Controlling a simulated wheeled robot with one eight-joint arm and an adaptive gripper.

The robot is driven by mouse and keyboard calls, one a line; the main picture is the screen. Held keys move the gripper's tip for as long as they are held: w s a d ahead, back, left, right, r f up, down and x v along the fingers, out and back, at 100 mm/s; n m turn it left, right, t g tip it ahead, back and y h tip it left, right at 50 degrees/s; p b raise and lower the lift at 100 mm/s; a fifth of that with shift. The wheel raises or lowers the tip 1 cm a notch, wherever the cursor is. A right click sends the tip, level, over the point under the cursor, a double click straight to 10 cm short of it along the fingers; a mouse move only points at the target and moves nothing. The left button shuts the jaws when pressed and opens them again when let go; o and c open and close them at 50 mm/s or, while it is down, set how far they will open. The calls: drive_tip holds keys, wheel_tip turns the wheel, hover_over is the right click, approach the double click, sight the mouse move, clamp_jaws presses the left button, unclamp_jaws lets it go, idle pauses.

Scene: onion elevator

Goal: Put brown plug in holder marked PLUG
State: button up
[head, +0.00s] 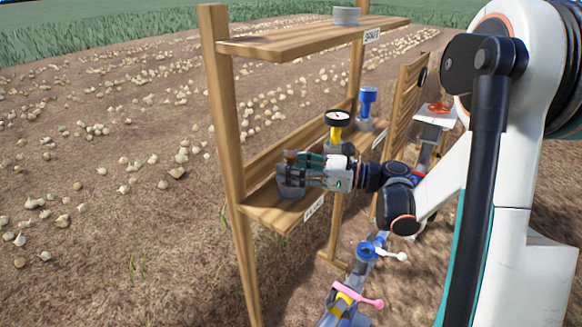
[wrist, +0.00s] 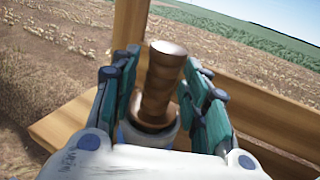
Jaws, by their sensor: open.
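The brown plug (wrist: 163,82) stands upright, slightly tilted in the wrist view, between the two green finger pads of my gripper (wrist: 160,68). The fingers are open, with a narrow gap on each side of the plug. In the head view the plug (head: 290,156) shows as a small brown top above a grey-blue holder (head: 291,189) at the left end of the lower shelf. The plug's lower end is at the holder's mouth, and the holder's rim (wrist: 150,140) is partly hidden by my gripper. A label (head: 313,209) on the shelf edge is too small to read surely.
The wooden shelf (head: 262,212) also bears a gauge with a yellow stem (head: 337,125) and a blue funnel-like part (head: 367,98). Pipes with a blue valve (head: 370,248) and a pink handle (head: 360,297) stand below.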

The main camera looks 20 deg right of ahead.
drive_tip(key=p+v, duration=0.2)
drive_tip(key=v, duration=1)
drive_tip(key=shift+p, duration=0.4)
